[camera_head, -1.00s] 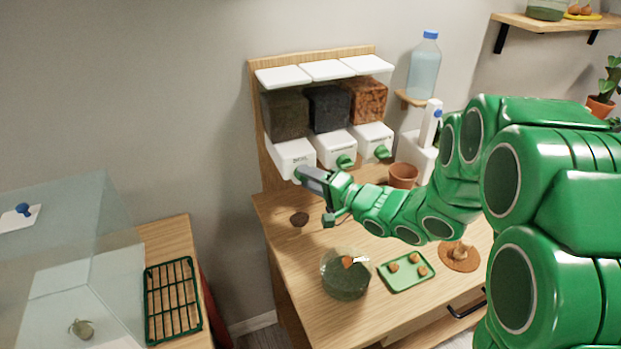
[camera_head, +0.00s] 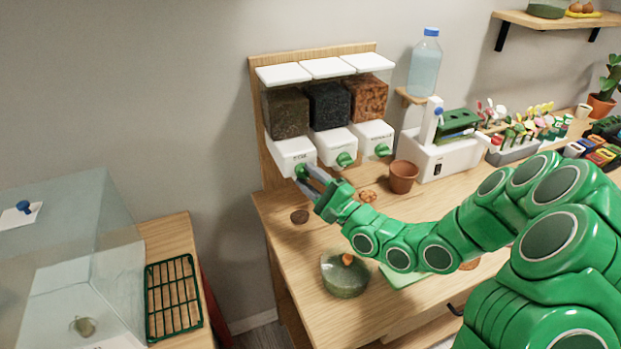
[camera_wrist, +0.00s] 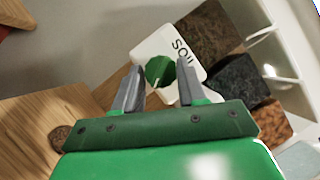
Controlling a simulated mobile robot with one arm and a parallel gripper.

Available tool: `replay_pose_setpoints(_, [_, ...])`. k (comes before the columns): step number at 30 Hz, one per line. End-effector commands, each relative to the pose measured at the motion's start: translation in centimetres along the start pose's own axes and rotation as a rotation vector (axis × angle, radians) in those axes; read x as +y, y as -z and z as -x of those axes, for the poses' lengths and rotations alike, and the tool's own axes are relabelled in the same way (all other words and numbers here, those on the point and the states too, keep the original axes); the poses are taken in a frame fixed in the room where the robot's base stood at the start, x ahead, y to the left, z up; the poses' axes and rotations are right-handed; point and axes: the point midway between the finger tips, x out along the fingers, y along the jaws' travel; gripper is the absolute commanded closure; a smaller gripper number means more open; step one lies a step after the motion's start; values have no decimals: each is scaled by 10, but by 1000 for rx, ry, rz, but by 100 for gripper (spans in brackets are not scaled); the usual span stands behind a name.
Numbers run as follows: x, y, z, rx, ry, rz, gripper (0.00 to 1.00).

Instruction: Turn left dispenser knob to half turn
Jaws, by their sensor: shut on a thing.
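The left dispenser (camera_head: 290,153) has a white front and dark brown fill, and hangs at the left end of a row of three. Its round green knob (camera_head: 300,172) sits low on the front, partly hidden by my fingers. In the wrist view the knob (camera_wrist: 160,71) shows beside the word SOIL, with a small pale mark near its lower edge. My gripper (camera_head: 306,176) reaches it from the lower right. In the wrist view my gripper (camera_wrist: 160,66) has one grey finger on each side of the knob and is shut on it.
The middle (camera_head: 338,146) and right (camera_head: 372,137) dispensers stand close by, with their own green knobs. My arm covers much of the counter's right.

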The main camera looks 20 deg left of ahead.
Motion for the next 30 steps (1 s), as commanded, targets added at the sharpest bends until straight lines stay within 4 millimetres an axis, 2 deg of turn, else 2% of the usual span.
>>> replay_pose_setpoints(9, [1, 1, 0, 10, 44, -80, 90])
replay_pose_setpoints(25, [1, 1, 0, 11, 52, -94, 90])
replay_pose_setpoints(26, [1, 1, 0, 11, 52, -94, 55])
replay_pose_setpoints(30, [1, 1, 0, 10, 51, -94, 35])
